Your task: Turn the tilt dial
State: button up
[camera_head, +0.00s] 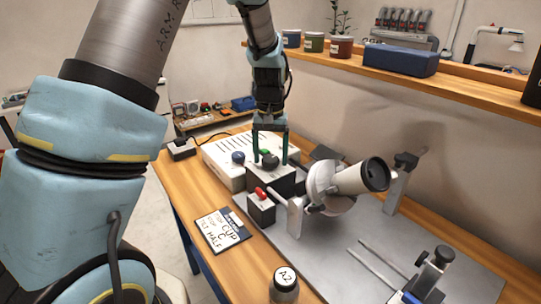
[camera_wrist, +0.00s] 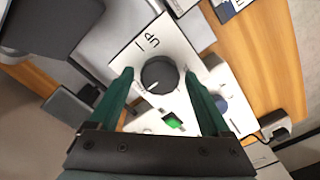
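The tilt dial (camera_wrist: 157,74) is a round dark knob with a white pointer line, on a white panel with lettering in the wrist view. In the head view the dark dial (camera_head: 271,162) sits on top of a small box on the bench. My gripper (camera_wrist: 159,72) points down over it, its two green fingers apart on either side of the dial. The gripper (camera_head: 270,160) also shows open around the dial in the head view. Whether the fingers touch the dial cannot be told.
A green button (camera_wrist: 173,121) and a blue knob (camera_head: 238,157) lie close by. A shelf (camera_head: 430,77) runs behind. The metal plate (camera_head: 315,250) has bare room.

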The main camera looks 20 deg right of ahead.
jog(key=shift+o, duration=0.3)
jog(key=shift+r, duration=0.1)
jog(key=shift+r, duration=0.3)
notch_tip(320, 180, up, 10)
jog(key=b, duration=0.2)
notch_tip(320, 180, up, 7)
jog(key=p, duration=0.6)
send_over(271, 158)
dwell(0.3)
